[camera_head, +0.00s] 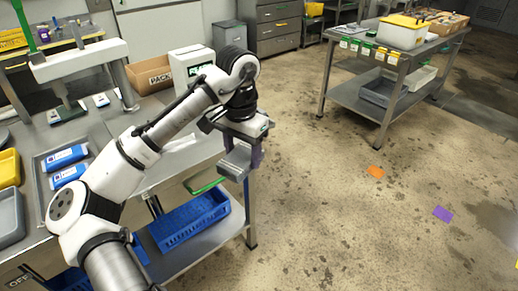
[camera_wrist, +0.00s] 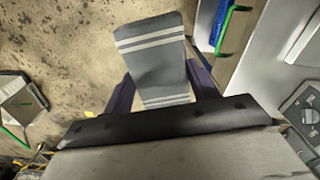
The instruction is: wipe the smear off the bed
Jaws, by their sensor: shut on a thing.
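My gripper (camera_head: 252,155) is at the right end of the steel bench, over its front edge and the floor beside it. Its purple fingers are shut on a grey cloth (camera_wrist: 155,60) with white stripes, which juts out past the fingertips. The cloth also shows as a grey piece in the head view (camera_head: 234,163). A machine with a long white bar (camera_head: 80,60) and a green upright handle stands on the bench at the left. I cannot tell which surface is the bed, and I can make out no smear.
The steel bench holds a tray with blue packs (camera_head: 68,155), a cardboard box (camera_head: 150,75) and a white display unit (camera_head: 190,68). A blue crate (camera_head: 190,220) sits on the shelf below. A steel cart (camera_head: 395,58) stands at the back right.

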